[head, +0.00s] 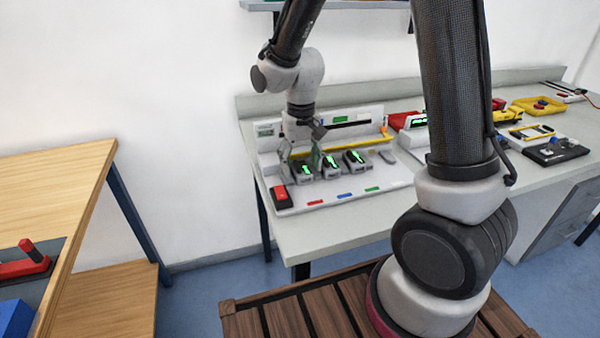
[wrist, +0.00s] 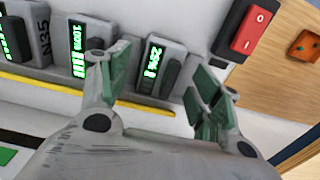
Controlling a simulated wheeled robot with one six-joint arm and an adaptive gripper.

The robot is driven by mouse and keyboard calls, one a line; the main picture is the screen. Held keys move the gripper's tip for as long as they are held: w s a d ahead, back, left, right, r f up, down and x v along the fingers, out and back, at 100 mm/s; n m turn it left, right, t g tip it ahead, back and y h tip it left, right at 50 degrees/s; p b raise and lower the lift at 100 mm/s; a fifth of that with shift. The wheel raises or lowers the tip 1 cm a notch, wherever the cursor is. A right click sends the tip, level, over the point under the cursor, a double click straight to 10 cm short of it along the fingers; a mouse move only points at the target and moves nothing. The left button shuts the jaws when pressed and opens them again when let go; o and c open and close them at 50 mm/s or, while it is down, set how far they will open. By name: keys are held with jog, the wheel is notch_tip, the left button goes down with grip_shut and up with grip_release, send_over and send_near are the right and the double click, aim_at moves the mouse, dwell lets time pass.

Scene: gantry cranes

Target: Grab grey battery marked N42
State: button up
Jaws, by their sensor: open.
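Several grey batteries with green displays stand in a row on a white charging station (head: 345,198). In the wrist view, the left one (wrist: 38,25) is marked N35, the middle one (wrist: 92,30) reads 100% and the right one (wrist: 158,62) reads 25%. I cannot read N42 on any of them; my left finger hides part of the middle battery. My gripper (wrist: 160,88) is open and empty, its green-padded fingers either side of the 25% battery's near end. In the head view, my gripper (head: 302,160) is over the leftmost battery (head: 302,171).
A red switch (wrist: 250,30) sits beside the 25% battery. A yellow strip (wrist: 60,92) runs along the station. In the head view, a yellow tray (head: 538,106) and a black device (head: 556,151) stand farther right. A wooden table (head: 50,175) is at left.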

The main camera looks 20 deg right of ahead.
jog(key=shift+f, duration=0.55)
jog(key=c, duration=1.2)
jog(key=shift+s+r, duration=0.15)
jog(key=shift+r, duration=0.05)
